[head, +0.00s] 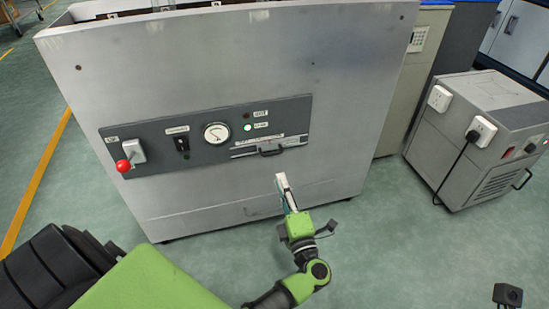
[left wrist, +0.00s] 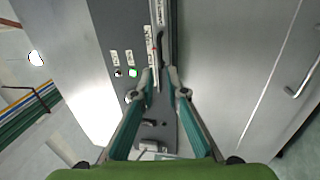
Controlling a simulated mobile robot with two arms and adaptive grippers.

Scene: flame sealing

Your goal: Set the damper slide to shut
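The damper slide (head: 270,152) has a dark handle and sits near the middle of its horizontal track, under a pale scale strip, at the right of the dark control panel (head: 200,158). In the left wrist view the slide handle (left wrist: 160,42) lies just beyond my fingertips, roughly in line with the gap between them. My left gripper (head: 281,182) is below the panel in the head view. In the left wrist view my left gripper (left wrist: 160,75) is open, with nothing between its fingers. The scale words are too small to read. My right gripper is not seen.
The panel also carries a red-knobbed lever (head: 123,165), a black switch (head: 181,143), a round gauge (head: 216,133) and a lit green lamp (head: 247,127). A grey wheeled unit (head: 480,140) stands at the right. The floor before the machine is mostly clear.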

